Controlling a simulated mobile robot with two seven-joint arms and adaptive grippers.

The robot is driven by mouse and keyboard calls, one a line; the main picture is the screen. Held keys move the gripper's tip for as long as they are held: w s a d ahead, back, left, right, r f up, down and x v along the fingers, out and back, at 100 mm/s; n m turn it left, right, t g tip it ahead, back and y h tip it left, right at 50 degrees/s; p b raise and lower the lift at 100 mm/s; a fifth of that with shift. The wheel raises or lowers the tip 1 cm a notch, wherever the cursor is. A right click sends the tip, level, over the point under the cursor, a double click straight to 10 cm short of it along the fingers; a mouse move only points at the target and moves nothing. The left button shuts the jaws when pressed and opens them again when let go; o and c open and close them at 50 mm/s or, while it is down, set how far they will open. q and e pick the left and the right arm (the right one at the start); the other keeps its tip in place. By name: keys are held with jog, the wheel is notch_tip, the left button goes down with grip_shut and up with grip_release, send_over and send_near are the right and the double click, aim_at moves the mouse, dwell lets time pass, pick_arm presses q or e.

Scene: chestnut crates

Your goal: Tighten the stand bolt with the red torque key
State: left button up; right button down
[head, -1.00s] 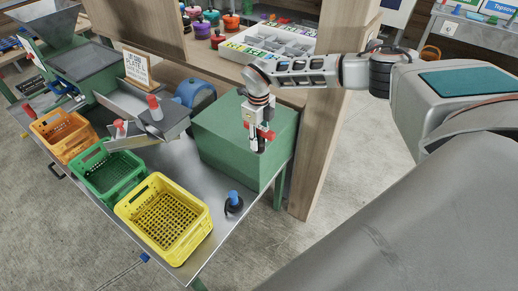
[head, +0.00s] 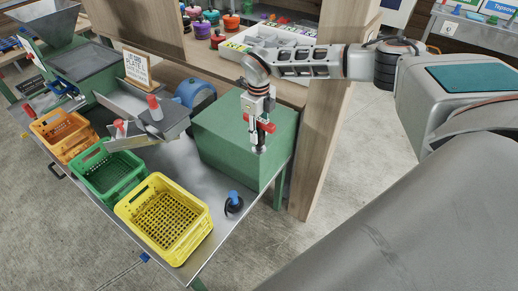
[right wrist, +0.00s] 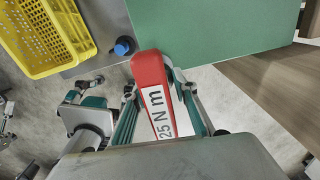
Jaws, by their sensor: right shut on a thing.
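The red torque key (head: 266,125) is held in my right gripper (head: 257,137) over the green box-shaped stand (head: 232,128). In the right wrist view the key (right wrist: 150,66) lies between the two fingers, and its white label reads "25 N m". The key's lower end is at or just above the near part of the stand's top; I cannot tell whether it touches. The stand bolt cannot be made out clearly; the gripper and key cover that spot. The stand also shows in the right wrist view (right wrist: 220,28). My left gripper is not in view.
A yellow crate (head: 191,238), a green crate (head: 133,184) and an orange crate (head: 47,120) stand left on the metal table. A blue-topped knob on a black base (head: 233,203) is near the stand. A wooden post (head: 318,150) rises right of it.

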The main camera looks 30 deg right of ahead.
aim_at(258, 119)
jog(key=shift+r, duration=0.25)
jog(key=shift+r, duration=1.95)
